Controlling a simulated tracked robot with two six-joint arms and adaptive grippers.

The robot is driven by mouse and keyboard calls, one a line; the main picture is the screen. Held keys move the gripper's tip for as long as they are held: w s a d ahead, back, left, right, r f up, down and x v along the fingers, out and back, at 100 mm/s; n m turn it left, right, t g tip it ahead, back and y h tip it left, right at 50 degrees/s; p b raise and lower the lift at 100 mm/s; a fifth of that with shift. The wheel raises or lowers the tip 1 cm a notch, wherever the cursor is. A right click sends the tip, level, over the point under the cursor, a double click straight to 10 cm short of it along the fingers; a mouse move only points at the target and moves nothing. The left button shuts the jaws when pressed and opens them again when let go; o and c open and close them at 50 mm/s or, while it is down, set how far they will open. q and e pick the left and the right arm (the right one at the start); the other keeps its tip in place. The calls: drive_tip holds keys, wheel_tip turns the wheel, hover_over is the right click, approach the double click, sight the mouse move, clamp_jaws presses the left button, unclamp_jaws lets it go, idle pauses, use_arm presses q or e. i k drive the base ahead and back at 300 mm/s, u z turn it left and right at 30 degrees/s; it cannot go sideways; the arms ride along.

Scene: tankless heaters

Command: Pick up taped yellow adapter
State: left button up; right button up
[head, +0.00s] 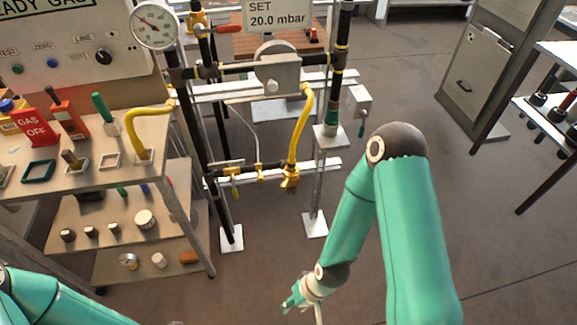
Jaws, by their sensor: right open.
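I cannot tell for sure which thing is the taped yellow adapter. A second yellow hose (303,125) hangs on the rig and ends near a yellow fitting (291,178) on the lower pipe. My right gripper (291,303) is open, low over the bare floor, in front of the rig and apart from it. It shows small. My left arm enters at the bottom left corner, with its gripper out of the frame.
The table (165,128) at the left holds a red "GAS OFF" tag (35,127), a green-handled tool (104,108) and small trays. Lower shelves hold several small parts. The pipe rig (265,174) stands on white feet. Floor is free right of it; a cabinet (485,65) stands behind.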

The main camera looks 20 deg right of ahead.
sight(291, 165)
drive_tip(key=i, duration=0.85)
drive_tip(key=u, duration=0.2)
drive_tip(key=k, duration=0.95)
drive_tip(key=z, duration=0.2)
drive_tip(key=i, duration=0.95)
drive_tip(key=u, duration=0.05)
